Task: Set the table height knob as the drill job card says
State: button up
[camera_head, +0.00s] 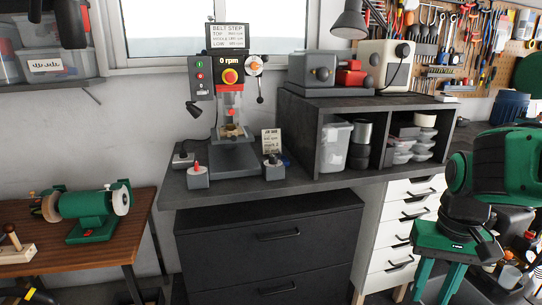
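The drill press (236,158) stands on the dark workbench against the wall; its display reads 0 rpm. A small job card (271,142) stands to its right, its writing too small to read. Three grey control blocks sit around the base: one with a dark top (183,160) at left, one with a red pointer (196,178) at front left, one with a dark knob (273,171) at front right. I cannot tell which is the table height knob. A workpiece (232,131) appears to rest on the drill table. My gripper is not in view.
A belt step sign (228,36) tops the drill. A shelf unit (318,105) with machines on top stands right of it. A green grinder (92,213) sits on the brown bench at left. A green and black machine (500,165) stands at right. The bench's front strip is mostly clear.

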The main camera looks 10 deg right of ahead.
aim_at(273, 159)
jog(key=u, duration=0.05)
jog(key=i, duration=1)
jog(key=z, duration=0.05)
